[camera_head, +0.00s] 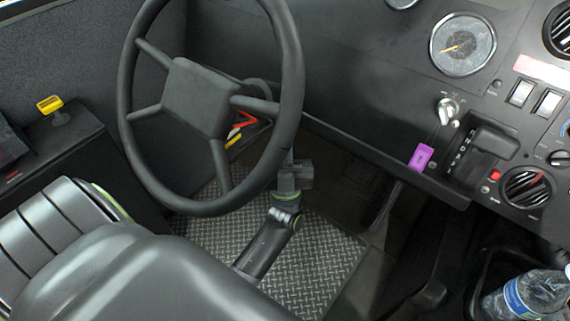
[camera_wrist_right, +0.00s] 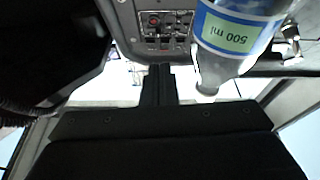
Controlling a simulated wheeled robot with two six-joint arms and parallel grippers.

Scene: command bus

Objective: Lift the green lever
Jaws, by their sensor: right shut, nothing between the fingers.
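I cannot make out a green lever in either view. In the head view, red and yellow levers (camera_head: 240,125) show behind the steering wheel (camera_head: 208,100), partly covered by its rim and spokes. A clear bottle (camera_wrist_right: 238,35) is close to the right of those fingers in that picture. My left gripper is not in view.
A yellow knob (camera_head: 50,104) stands on the left side box. A purple tag (camera_head: 421,157) hangs from the dashboard.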

